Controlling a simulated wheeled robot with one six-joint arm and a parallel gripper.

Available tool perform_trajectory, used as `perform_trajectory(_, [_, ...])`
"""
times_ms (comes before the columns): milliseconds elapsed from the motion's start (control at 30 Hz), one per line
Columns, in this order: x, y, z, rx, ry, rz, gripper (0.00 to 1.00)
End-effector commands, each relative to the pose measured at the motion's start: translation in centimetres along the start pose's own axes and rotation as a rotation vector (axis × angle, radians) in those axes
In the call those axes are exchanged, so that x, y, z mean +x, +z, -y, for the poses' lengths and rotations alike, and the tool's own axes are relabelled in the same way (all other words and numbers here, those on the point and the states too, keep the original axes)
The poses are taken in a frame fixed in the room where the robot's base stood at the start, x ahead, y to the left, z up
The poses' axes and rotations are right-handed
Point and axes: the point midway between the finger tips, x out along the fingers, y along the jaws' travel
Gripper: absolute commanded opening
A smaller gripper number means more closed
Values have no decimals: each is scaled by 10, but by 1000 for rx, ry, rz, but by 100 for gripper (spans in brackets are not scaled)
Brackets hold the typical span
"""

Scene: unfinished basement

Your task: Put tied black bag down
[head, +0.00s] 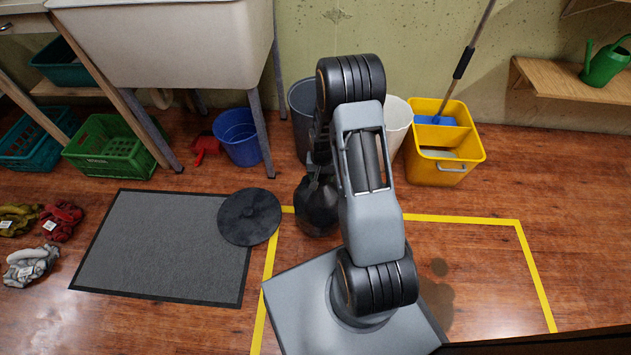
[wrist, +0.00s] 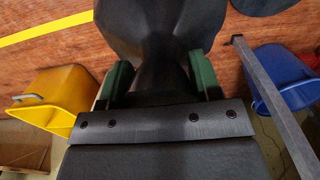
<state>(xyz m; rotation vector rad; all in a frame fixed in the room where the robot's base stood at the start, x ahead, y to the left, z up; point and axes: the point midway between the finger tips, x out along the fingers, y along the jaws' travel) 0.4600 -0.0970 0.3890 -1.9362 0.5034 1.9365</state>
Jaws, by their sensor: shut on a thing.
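The tied black bag (head: 317,207) hangs below my gripper in the head view, partly hidden behind my arm. In the wrist view the bag (wrist: 160,30) fills the top middle, its gathered neck between the two green-edged fingers of my gripper (wrist: 160,78). My gripper is shut on that neck. The bag is near the far left part of the yellow floor outline (head: 450,219), just right of a round black disc (head: 249,217). I cannot tell whether its bottom touches the floor.
A grey mat (head: 165,245) lies at left. A grey bin (head: 302,105), a white bin (head: 397,120) and a yellow mop bucket (head: 440,165) stand behind the bag. A blue bucket (head: 238,138) stands by the sink leg.

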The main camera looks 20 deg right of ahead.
Motion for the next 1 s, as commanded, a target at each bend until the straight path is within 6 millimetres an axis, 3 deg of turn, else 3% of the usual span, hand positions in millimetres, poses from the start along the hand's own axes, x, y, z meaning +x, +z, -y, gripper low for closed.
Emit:
perform_trajectory(267, [10,-1,4,1,0,-1,0])
perform_trajectory(533, [43,-2,5,6,0,-1,0])
perform_trajectory(967, [46,-2,5,6,-1,-1,0])
perform_trajectory(1000, [47,-1,4,6,0,0,59])
